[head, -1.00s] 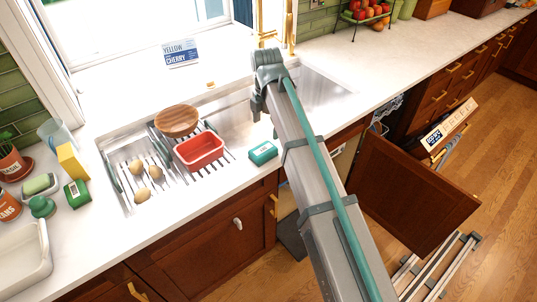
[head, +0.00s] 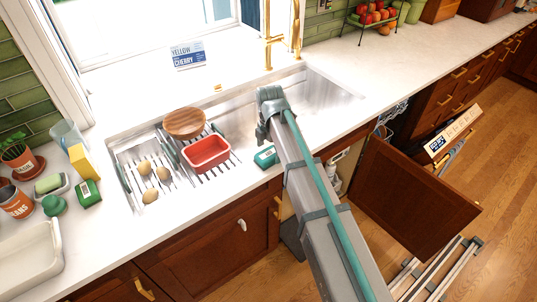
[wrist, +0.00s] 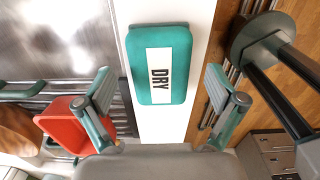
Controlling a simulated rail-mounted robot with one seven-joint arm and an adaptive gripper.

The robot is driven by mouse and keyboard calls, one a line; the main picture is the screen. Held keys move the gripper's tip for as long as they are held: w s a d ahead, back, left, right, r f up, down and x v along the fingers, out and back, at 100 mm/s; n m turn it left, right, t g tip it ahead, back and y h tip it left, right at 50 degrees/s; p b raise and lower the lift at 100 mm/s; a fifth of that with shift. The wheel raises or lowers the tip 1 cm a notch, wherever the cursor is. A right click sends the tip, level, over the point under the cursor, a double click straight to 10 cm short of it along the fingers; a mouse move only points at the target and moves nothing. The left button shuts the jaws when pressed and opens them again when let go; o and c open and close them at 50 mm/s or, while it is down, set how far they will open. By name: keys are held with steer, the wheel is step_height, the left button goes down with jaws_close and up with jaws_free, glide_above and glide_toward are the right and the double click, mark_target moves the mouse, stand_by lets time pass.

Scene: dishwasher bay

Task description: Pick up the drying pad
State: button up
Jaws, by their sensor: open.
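The drying pad (wrist: 178,65) is a teal rectangular block with a white label reading DRY. In the wrist view it lies flat on the white counter edge (wrist: 160,125), ahead of the fingertips. In the head view the pad (head: 265,157) lies on the counter strip in front of the sink, partly hidden by my arm. My gripper (wrist: 162,90) is open and empty. Its fingers stand on either side of the pad's near end in the picture. I cannot tell how high above the pad they are. In the head view the fingers are hidden behind my arm.
A red tub (head: 207,152) and a wooden bowl (head: 184,122) stand on the sink rack, beside several potatoes (head: 145,167). A gold faucet (head: 268,40) rises behind the sink. An open cabinet door (head: 408,200) juts out at the right.

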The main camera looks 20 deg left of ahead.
steer(key=shift+f, duration=0.75)
steer(key=c, duration=1.2)
steer(key=shift+r, duration=0.1)
steer(key=shift+r, duration=0.8)
steer(key=s+d+r+b, duration=0.1)
steer(key=s+d+r, duration=0.2)
steer(key=s+d+r+b, duration=0.2)
steer(key=s+d+r, duration=0.1)
steer(key=s+r, duration=0.1)
steer(key=s+d+r+b, duration=0.2)
steer(key=s+d+r, duration=0.1)
steer(key=r, duration=0.1)
steer(key=shift+s+r, duration=0.1)
steer(key=shift+s, duration=0.25)
